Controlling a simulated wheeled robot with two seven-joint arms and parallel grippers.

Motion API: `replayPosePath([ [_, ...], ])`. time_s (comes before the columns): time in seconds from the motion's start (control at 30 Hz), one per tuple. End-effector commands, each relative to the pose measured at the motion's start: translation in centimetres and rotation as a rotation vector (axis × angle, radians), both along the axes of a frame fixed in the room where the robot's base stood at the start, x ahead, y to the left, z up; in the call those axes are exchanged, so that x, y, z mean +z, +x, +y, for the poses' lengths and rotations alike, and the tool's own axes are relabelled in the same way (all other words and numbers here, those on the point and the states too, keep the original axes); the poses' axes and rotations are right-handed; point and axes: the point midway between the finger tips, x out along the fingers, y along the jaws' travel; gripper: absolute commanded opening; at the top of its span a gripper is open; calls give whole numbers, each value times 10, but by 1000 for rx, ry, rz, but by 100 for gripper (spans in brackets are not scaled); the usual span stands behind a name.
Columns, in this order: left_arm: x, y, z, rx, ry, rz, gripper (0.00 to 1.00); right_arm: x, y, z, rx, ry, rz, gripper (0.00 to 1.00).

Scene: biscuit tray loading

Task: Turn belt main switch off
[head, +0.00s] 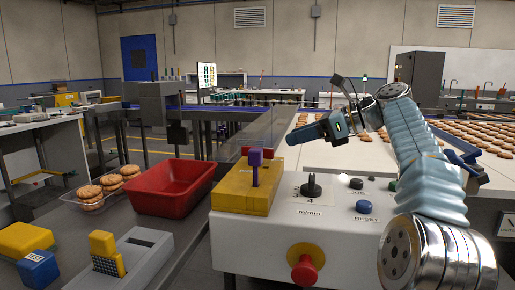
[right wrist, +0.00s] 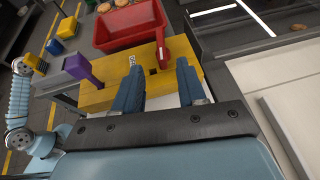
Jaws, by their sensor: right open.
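A yellow switch box (head: 232,197) sits on the left end of the grey control panel (head: 230,235). A purple lever (head: 256,158) and a red part beside it stand up from the box. In the right wrist view the yellow box (right wrist: 95,102) shows with the purple lever (right wrist: 82,68) at left and a red lever (right wrist: 161,52) at right. I cannot tell which lever is the main switch. My right gripper (head: 300,136) is open and empty, raised to the right of the levers. In the right wrist view its fingertips (right wrist: 157,72) overlap the box edge. My left gripper is out of view.
The panel also carries a black knob (head: 311,187), a blue reset button (head: 363,206) and a red stop button (head: 304,268). A red tray (head: 173,189) stands left of the box, beside stacked biscuits (head: 90,195). Belts with many biscuits (head: 480,134) lie behind right.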

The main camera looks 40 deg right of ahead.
Motion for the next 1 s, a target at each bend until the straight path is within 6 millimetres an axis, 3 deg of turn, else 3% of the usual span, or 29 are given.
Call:
replayPosePath([
  [0.3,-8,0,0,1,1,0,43,-30,58,36,2,-2,0,40],
  [0.5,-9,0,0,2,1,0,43,-40,82,50,-1,-4,-1,40],
  [0.9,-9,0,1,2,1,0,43,-44,91,54,-3,-5,-1,40],
  [1.0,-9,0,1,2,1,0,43,-44,90,54,-3,-5,-1,28],
])
